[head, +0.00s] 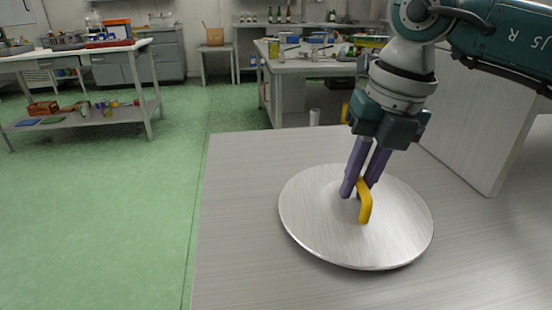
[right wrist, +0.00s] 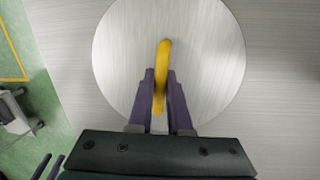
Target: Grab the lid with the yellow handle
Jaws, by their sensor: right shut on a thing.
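The lid (head: 310,215) is a round, flat, brushed-metal disc with a yellow handle (head: 365,205) standing up at its middle. It appears to lie flat on the metal table; I cannot tell if there is any gap under it. My right gripper (head: 355,188) reaches down from the upper right, its purple fingers closed on both sides of the handle. In the right wrist view the lid (right wrist: 210,50) is below the gripper (right wrist: 161,85), and the yellow handle (right wrist: 163,55) sits between the fingers. My left gripper is not in the head view.
The metal table (head: 240,180) is bare to the left of the lid. A grey upright panel (head: 480,130) stands on it at the right. Green floor (head: 100,200) lies to the left. Benches with bottles and boxes, such as the white one (head: 300,65), stand farther back.

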